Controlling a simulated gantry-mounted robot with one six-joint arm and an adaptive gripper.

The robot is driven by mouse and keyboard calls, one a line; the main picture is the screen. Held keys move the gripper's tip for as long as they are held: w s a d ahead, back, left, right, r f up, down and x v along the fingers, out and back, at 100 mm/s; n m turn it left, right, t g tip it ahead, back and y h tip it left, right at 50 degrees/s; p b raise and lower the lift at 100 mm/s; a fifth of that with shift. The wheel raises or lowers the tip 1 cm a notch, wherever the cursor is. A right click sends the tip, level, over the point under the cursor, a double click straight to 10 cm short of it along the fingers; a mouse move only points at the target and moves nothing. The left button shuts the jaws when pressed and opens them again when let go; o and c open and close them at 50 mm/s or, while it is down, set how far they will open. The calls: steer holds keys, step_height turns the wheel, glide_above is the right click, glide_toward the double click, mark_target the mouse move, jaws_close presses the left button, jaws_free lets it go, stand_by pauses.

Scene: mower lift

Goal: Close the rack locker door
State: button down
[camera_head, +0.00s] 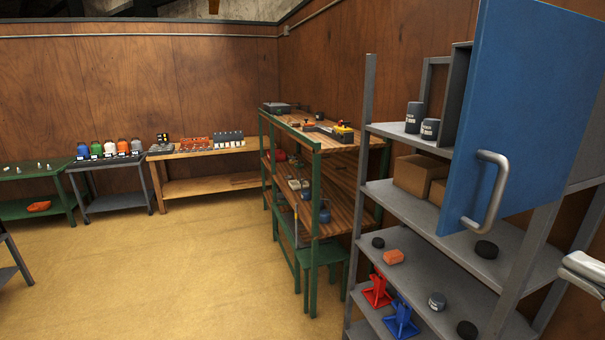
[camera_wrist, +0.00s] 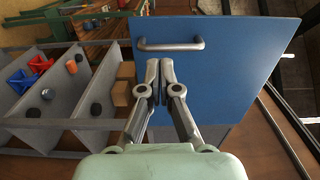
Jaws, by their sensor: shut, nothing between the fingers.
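The blue locker door (camera_head: 535,95) stands open, swung out from the grey rack at the right of the head view. It has a grey bar handle (camera_head: 491,190) low on its face. In the wrist view the door (camera_wrist: 235,75) fills the middle, with its handle (camera_wrist: 170,45) near the top edge. My gripper (camera_wrist: 160,72) is shut and empty, its fingertips over the door's face just below the handle in the picture. I cannot tell whether they touch the door. The dark locker side (camera_head: 456,95) shows behind the door; the locker's inside is mostly hidden.
The grey rack's shelves (camera_head: 405,197) hold cans, a cardboard box (camera_head: 418,174), black pucks, an orange block (camera_head: 393,257), and red and blue stands (camera_head: 402,318). A green-framed wooden bench (camera_head: 316,150) stands beside it. The floor (camera_head: 170,275) to the left is clear.

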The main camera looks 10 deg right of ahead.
steer(key=p, duration=0.3)
glide_toward(455, 200)
steer(key=w, duration=0.7)
steer(key=shift+w+a, duration=0.1)
steer(key=shift+a, duration=0.15)
